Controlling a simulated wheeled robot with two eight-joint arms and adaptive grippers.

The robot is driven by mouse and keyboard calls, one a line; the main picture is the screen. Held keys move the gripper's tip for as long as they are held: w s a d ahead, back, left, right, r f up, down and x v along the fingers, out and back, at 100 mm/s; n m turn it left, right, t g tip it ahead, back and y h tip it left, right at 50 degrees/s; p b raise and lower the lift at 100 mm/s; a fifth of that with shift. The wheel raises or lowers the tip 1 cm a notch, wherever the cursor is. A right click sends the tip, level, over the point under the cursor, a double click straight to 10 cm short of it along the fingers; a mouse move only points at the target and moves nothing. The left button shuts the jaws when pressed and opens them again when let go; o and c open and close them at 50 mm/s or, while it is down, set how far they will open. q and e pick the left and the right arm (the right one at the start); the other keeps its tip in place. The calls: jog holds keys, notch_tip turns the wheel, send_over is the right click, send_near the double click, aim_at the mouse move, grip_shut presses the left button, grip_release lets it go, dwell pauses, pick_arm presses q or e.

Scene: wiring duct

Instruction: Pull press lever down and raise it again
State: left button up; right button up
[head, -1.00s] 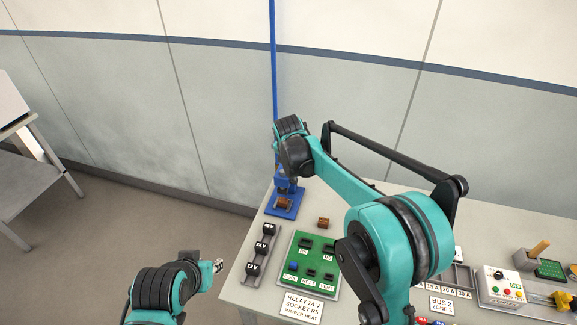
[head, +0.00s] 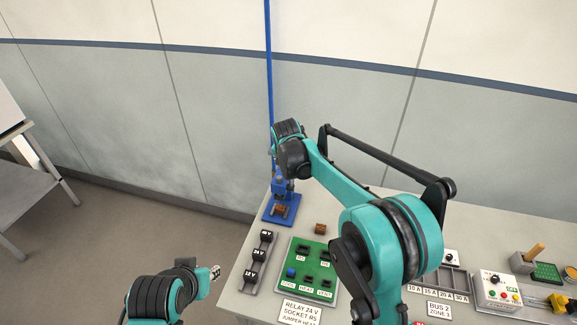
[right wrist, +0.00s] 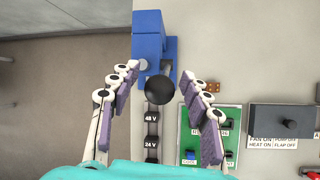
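The blue press (head: 279,207) stands at the table's far left corner, with a small brown block on its base. Its blue body (right wrist: 152,45) also shows in the right wrist view. The press lever's black ball knob (right wrist: 159,89) is between the spread fingers of my right gripper (right wrist: 165,95), with a visible gap on both sides. That gripper is open; in the head view its fingers are hidden behind my wrist. My left gripper (head: 215,272) is low at the left of the table, away from the press; its finger opening is too small to judge.
A rack of black modules (head: 259,262) and a green socket board (head: 313,262) lie in front of the press. A small brown block (head: 320,229) sits right of it. A control box (head: 497,291) stands at the far right. A grey wall is behind.

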jog(key=v, duration=1.2)
jog(key=s+d+f+m+b, duration=0.4)
jog(key=s+d+m, duration=0.1)
jog(key=s+m, duration=0.25)
jog(key=s+d+f+m+b, duration=0.3)
jog(key=s+d+m+b, duration=0.15)
jog(key=s+m, duration=0.35)
jog(key=s+d+f+m+b, duration=0.2)
jog(key=s+f+m, duration=0.5)
jog(key=s, duration=0.1)
jog(key=s+d+f+m+t+b, duration=0.1)
jog(key=s+d+f+m+b, duration=0.2)
jog(key=s+f+m, duration=0.4)
jog(key=shift+s+d+f+y+b, duration=0.25)
jog(key=shift+s+f+y+b, duration=0.1)
jog(key=shift+s+f, duration=0.5)
